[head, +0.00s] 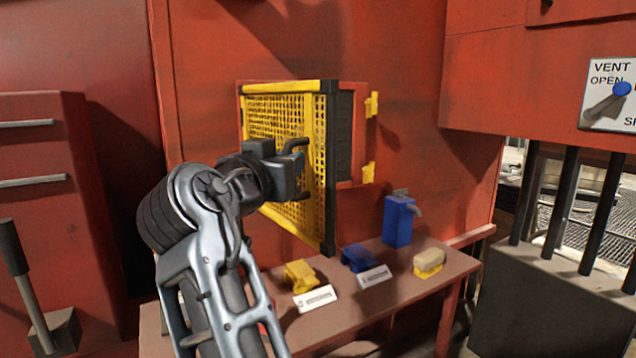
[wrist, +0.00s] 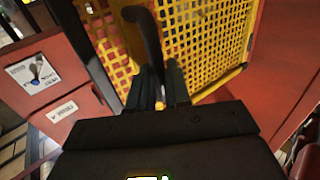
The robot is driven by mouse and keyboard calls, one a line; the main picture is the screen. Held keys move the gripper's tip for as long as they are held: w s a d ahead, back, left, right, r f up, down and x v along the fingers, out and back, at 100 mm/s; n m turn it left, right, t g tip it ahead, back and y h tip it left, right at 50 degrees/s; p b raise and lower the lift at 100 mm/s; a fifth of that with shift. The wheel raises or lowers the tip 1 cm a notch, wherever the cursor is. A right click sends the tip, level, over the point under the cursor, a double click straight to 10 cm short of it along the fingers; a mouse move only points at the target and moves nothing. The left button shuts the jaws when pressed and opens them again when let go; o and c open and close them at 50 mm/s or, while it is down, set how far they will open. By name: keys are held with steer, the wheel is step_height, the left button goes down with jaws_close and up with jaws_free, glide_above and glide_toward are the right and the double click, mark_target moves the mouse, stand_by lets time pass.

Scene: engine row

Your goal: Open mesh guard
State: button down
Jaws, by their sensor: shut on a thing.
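The mesh guard (head: 285,115) is a yellow mesh panel with a black edge strip (head: 331,175) on its right side. It stands swung partly out from the red wall, its right edge toward me and a dark opening (head: 345,135) showing behind it. My gripper (head: 292,172) is in front of the guard. In the wrist view my gripper (wrist: 161,85) is shut on a dark curved handle (wrist: 147,35), with the yellow mesh (wrist: 205,40) behind. The gripper hides part of the handle and mesh in the head view.
A red bench (head: 400,312) below holds a yellow block (head: 300,274), a blue block (head: 360,257), a blue can (head: 398,221) and a sponge-like piece (head: 429,262). Yellow tabs (head: 371,105) sit right of the opening. A red cabinet (head: 40,200) stands left; a vent lever panel (head: 610,97) is upper right.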

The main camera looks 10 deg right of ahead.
steer(key=a+m+g+h+b, duration=0.2)
steer(key=a+h+b, duration=0.1)
steer(key=a, duration=0.3)
steer(key=shift+s+r+m, duration=0.2)
steer(key=shift+s+m, duration=0.1)
steer(key=shift+s, duration=0.1)
steer(key=shift+a, duration=0.1)
steer(key=c, duration=1.2)
jaws_free()
steer(key=shift+w+f, duration=0.15)
steer(key=shift+c, duration=0.2)
steer(key=b+v, duration=0.1)
steer(key=v, duration=0.6)
steer(key=shift+s+a+h, duration=0.25)
steer(key=shift+a+h, duration=0.05)
